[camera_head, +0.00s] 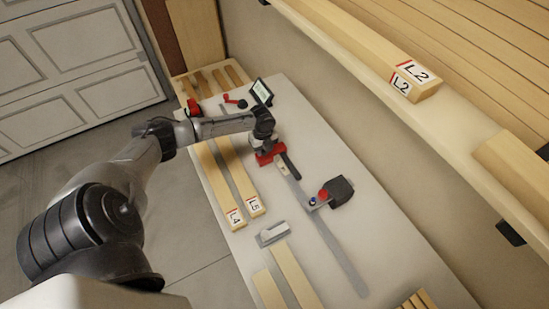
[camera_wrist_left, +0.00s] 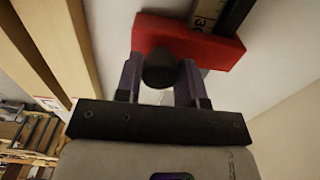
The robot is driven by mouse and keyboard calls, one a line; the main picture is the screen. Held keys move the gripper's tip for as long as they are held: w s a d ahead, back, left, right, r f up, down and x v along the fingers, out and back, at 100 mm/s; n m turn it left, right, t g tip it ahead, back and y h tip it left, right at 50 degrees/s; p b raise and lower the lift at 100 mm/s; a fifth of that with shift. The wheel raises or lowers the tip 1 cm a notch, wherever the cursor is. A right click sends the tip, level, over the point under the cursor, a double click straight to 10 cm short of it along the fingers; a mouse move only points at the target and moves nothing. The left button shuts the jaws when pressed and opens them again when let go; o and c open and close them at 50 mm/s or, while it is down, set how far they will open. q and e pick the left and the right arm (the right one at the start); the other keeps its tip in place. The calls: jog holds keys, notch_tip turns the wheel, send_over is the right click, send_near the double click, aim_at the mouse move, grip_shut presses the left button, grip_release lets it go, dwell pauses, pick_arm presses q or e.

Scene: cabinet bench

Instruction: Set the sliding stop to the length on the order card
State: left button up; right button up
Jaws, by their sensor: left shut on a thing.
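The sliding stop is a red block (camera_head: 266,157) on a ruled rail in the middle of the bench. It also shows in the left wrist view (camera_wrist_left: 205,45), beside a scale strip (camera_wrist_left: 207,14) whose marks are partly cut off. My left gripper (camera_head: 264,146) is over the stop, shut on its dark round knob (camera_wrist_left: 159,70), with one finger on each side. A small dark-framed card or screen (camera_head: 262,92) stands at the far end of the bench; its writing is too small to read. My right gripper is out of view.
Boards labelled L4 (camera_head: 220,190) and L5 (camera_head: 240,178) lie left of the rail. A dark tool with a red knob (camera_head: 323,194) sits by the rail. A grey block (camera_head: 271,234) lies nearer. A shelf above right holds an L2 board (camera_head: 412,80).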

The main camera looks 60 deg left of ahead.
pick_arm(q)
jog(key=shift+a+b, duration=0.4)
jog(key=shift+a, duration=1.1)
jog(key=shift+w, duration=0.1)
jog(key=shift+a, duration=0.15)
